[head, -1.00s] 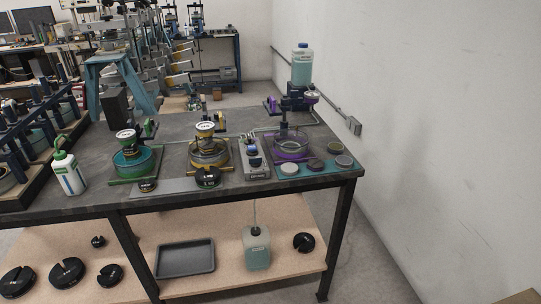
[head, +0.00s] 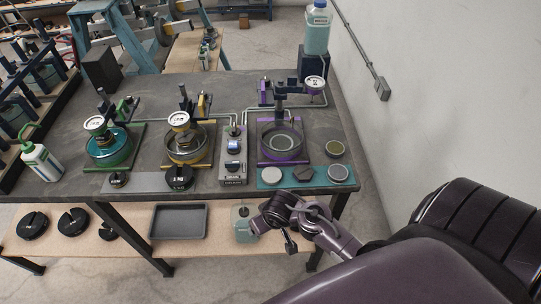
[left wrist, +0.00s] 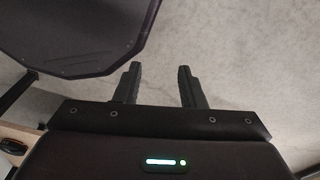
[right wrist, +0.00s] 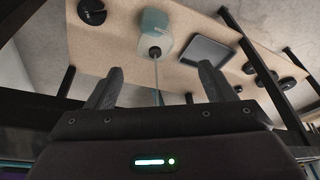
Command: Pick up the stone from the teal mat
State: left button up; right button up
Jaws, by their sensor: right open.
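The teal mat (head: 321,179) lies along the bench's front right edge in the head view. On it sit a pale round disc (head: 271,175), a dark angular stone-like piece (head: 303,174) in the middle, and a grey round disc (head: 338,172) at the right. My right gripper (head: 273,236) is in front of the bench edge, below and apart from the mat. In the right wrist view its fingers (right wrist: 160,70) are spread with nothing between them. My left gripper shows only in the left wrist view, with its fingers (left wrist: 160,68) apart and empty over bare floor.
Behind the mat stands a purple-based glass vessel (head: 282,141). A grey control box (head: 233,155) stands to the left. The wall is close at the right. The lower shelf holds a grey tray (head: 179,222) and a jug (head: 243,226).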

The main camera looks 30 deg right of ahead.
jog(key=m+h+p, duration=0.1)
jog(key=p, duration=0.1)
send_near(272, 176)
jog(key=s+a+f, duration=0.3)
jog(key=a+f, duration=0.1)
jog(key=f, duration=0.1)
jog(key=w+d+r+m+t+h, duration=0.1)
jog(key=w+d+r+m+t, duration=0.1)
jog(key=d+r, duration=0.15)
jog(key=b+x, duration=0.3)
jog(key=x, duration=0.4)
jog(key=shift+w+f, duration=0.1)
pick_arm(q)
jog(key=shift+w+d+r, duration=0.15)
jog(key=shift+d+r, duration=0.1)
jog(key=shift+d, duration=0.2)
pick_arm(e)
jog(key=c, duration=1.1)
